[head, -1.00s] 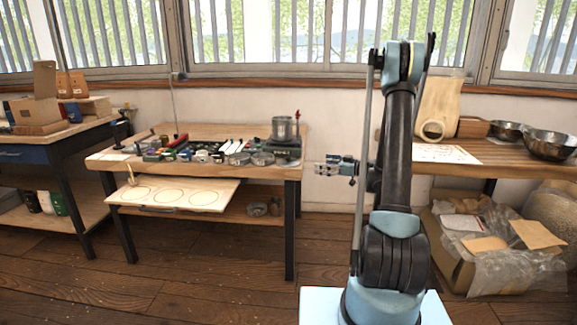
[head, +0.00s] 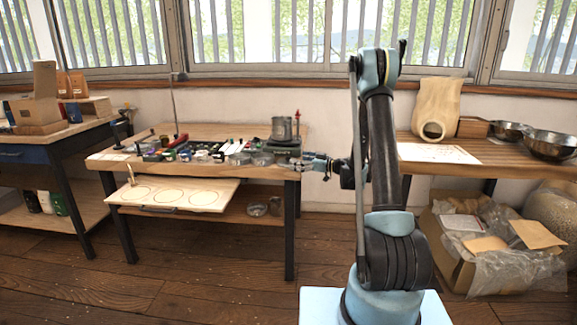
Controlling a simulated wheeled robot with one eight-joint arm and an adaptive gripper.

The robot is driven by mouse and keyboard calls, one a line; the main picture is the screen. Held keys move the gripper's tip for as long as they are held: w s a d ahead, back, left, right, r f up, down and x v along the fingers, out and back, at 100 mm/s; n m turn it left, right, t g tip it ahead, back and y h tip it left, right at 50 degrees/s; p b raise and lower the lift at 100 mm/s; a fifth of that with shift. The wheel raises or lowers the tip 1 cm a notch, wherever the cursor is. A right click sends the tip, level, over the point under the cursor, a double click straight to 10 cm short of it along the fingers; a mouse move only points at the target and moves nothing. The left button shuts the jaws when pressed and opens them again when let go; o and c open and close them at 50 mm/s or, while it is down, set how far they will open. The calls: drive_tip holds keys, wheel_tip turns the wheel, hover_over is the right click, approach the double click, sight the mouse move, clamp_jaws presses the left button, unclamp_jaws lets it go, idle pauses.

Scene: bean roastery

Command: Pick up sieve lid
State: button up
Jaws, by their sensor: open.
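Two low round metal pieces, one on the left (head: 240,159) and one on the right (head: 262,159), lie near the front right of the middle workbench (head: 215,131). They are too small for me to tell which is the sieve lid. My gripper (head: 306,163) is at the bench's right end, just right of these pieces and at about their height in the picture. It is open, with nothing seen between its fingers. I cannot tell whether it is over the bench top or in front of its edge.
A metal cup (head: 282,129) on a dark device stands close behind my gripper. Several small tools crowd the bench's middle. A board with round outlines (head: 170,194) juts out below. A right-hand table (head: 478,160) holds bowls; a box (head: 452,250) with plastic is under it.

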sight(288, 157)
drive_tip(key=shift+r+x, duration=0.15)
drive_tip(key=shift+x, duration=1.15)
drive_tip(key=shift+r+x, duration=0.1)
drive_tip(key=shift+x, duration=1.25)
drive_tip(key=shift+c, duration=0.2)
drive_tip(key=c, duration=0.8)
